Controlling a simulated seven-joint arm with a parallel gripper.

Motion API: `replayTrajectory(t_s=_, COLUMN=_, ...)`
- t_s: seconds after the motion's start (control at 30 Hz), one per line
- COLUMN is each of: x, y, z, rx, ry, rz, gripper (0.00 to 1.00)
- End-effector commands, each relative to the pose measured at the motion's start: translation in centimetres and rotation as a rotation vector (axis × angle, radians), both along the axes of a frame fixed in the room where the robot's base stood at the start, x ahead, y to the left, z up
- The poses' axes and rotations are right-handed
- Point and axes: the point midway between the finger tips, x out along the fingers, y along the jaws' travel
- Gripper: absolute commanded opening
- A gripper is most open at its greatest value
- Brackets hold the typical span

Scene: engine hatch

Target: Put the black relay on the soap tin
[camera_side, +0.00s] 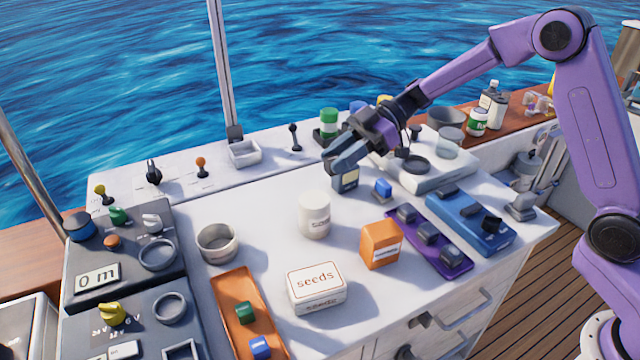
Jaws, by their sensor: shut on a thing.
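My gripper (343,168) is shut on a dark block with a pale label, which looks like the black relay (346,182). It holds the block low over the back middle of the white worktop; I cannot tell whether the block touches the surface. The fingers hide its upper part. A white rectangular tin (317,289) lettered "seeds" stands at the front middle, well in front of my gripper and to its left. I cannot make out any tin lettered "soap".
A white jar (314,215) and an orange box (380,243) stand between my gripper and the tin. Purple (456,265) and blue (467,232) rails hold dark blocks. An orange tray (233,287) lies left of the tin.

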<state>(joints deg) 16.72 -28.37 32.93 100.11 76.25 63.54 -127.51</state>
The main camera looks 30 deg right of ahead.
Motion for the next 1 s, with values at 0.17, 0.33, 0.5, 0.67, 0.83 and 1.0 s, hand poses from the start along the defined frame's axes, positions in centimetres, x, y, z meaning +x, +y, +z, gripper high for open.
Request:
replayTrajectory(t_s=0.17, x=2.1, y=0.9, z=-2.9, rx=-0.001, ry=0.002, rz=0.0, gripper=0.0)
replayTrajectory(t_s=0.33, x=3.5, y=1.5, z=-4.7, rx=-0.001, ry=0.001, rz=0.0, gripper=0.0)
replayTrajectory(t_s=0.5, x=4.0, y=1.7, z=-5.3, rx=0.0, ry=0.0, rz=-0.001, gripper=0.0)
replayTrajectory(t_s=0.67, x=4.5, y=1.9, z=-6.4, rx=-0.001, ry=0.003, rz=-0.001, gripper=0.0)
replayTrajectory(t_s=0.83, x=4.4, y=1.9, z=-8.7, rx=0.0, ry=0.004, rz=0.0, gripper=0.0)
replayTrajectory(t_s=1.0, x=4.5, y=1.9, z=-8.9, rx=0.001, ry=-0.001, rz=0.0, gripper=0.0)
